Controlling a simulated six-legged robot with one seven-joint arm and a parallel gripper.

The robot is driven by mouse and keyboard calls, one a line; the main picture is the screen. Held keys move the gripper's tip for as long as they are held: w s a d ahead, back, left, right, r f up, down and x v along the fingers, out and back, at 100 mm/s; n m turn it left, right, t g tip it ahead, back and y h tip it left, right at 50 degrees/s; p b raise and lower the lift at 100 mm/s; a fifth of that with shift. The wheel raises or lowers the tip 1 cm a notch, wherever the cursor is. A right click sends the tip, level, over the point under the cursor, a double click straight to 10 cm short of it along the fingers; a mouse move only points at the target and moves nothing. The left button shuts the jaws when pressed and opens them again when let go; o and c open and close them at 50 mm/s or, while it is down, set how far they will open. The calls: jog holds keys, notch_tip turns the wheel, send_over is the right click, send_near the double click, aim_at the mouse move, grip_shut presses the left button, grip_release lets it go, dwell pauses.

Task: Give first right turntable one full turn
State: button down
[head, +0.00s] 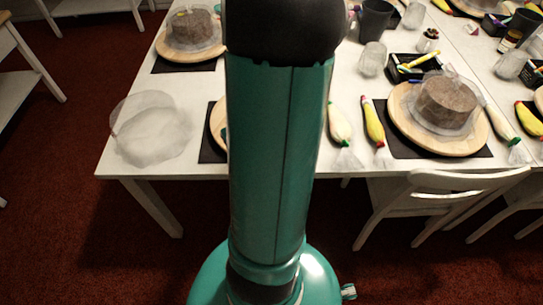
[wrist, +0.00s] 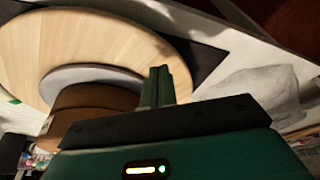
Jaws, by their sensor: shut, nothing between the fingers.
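In the wrist view, a round pale wooden turntable (wrist: 100,35) fills the upper left. It bears a brown cake (wrist: 95,98) on a grey disc (wrist: 75,75). My gripper (wrist: 160,76) has its dark green fingers shut, with nothing between them. They overlap the turntable's edge beside the cake; I cannot tell whether they touch it. In the head view only a sliver of this turntable (head: 217,122) shows left of my arm; the rest and my gripper are hidden. Another turntable (head: 400,118) with a covered cake (head: 447,102) stands at the right.
A clear cover (head: 150,130) lies on the table's left corner. A third turntable (head: 180,53) with a covered cake stands behind it. Piping bags (head: 374,122), a black tray (head: 413,67) and cups (head: 375,20) lie right of my arm. A white chair (head: 440,195) stands at the front.

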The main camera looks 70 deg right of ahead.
jog(key=w, duration=0.2)
jog(key=w+d, duration=0.1)
jog(key=w, duration=0.2)
jog(key=w+d, duration=0.1)
jog(key=w, duration=0.1)
jog(key=shift+w+d, duration=0.1)
jog(key=shift+w, duration=0.05)
jog(key=shift+f, duration=1.4)
jog(key=shift+s+a, duration=0.25)
jog(key=shift+s, duration=0.8)
jog(key=shift+s+a, duration=0.25)
jog(key=shift+s, duration=0.75)
jog(key=shift+s+a, duration=0.25)
jog(key=shift+s, duration=0.8)
jog(key=shift+s+d, duration=0.2)
jog(key=shift+s, duration=1.35)
jog(key=shift+s+d, duration=0.2)
jog(key=shift+s, duration=1.35)
